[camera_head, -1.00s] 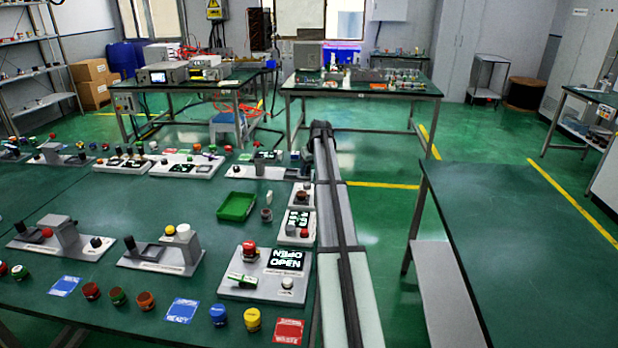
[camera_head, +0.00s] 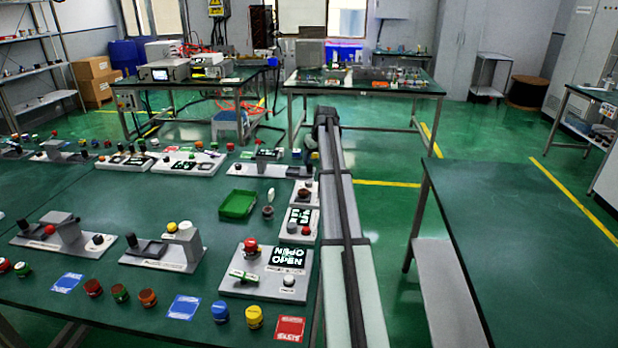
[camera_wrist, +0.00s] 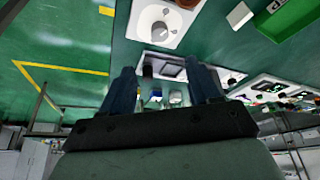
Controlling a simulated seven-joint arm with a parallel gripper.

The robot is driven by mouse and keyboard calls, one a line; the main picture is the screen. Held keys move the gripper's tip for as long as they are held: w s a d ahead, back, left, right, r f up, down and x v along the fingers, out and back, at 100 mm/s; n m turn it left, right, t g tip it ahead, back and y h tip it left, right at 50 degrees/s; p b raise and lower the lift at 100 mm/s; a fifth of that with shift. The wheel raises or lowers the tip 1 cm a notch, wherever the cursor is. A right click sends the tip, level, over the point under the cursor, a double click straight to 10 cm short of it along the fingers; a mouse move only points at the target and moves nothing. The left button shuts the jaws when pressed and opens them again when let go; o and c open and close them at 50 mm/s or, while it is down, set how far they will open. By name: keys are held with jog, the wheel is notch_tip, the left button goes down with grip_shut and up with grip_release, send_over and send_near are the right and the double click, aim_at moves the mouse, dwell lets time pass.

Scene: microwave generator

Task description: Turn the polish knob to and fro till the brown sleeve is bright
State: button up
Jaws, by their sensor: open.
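A white panel with a round pale dial knob (camera_wrist: 160,31) is at the top of the wrist view. I take it for the polish knob, but no label is readable. A brown piece (camera_wrist: 187,3), probably the brown sleeve, is cut off by the top edge beside the knob. In the head view a small white panel at the table's right edge carries a brown piece (camera_head: 304,194), likely the same one. My gripper (camera_wrist: 164,72) is open, its two dark fingers apart with nothing held between them. The knob lies beyond the fingertips, apart from them. My arm hides the gripper in the head view.
A green tray (camera_head: 238,204) stands left of the small panel. A panel with a black-and-white display (camera_head: 287,257) and several coloured pieces stand nearer. Another panel with a dark square (camera_wrist: 172,68) shows behind the fingers. The right table (camera_head: 520,240) is bare.

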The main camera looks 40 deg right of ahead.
aim_at(309, 181)
jog(key=d, duration=0.4)
jog(key=w+f+n, duration=0.1)
jog(key=f, duration=0.3)
jog(key=w+a+f+n+y, duration=0.1)
jog(key=w+f+n, duration=0.1)
jog(key=f, duration=0.2)
jog(key=w+a+f+n, duration=0.1)
jog(key=w+f, duration=0.1)
jog(key=f, duration=0.2)
jog(key=shift+a+f+n+y, duration=0.25)
jog(key=shift+f+n+y, duration=0.05)
dwell(0.3)
jog(key=c, duration=1)
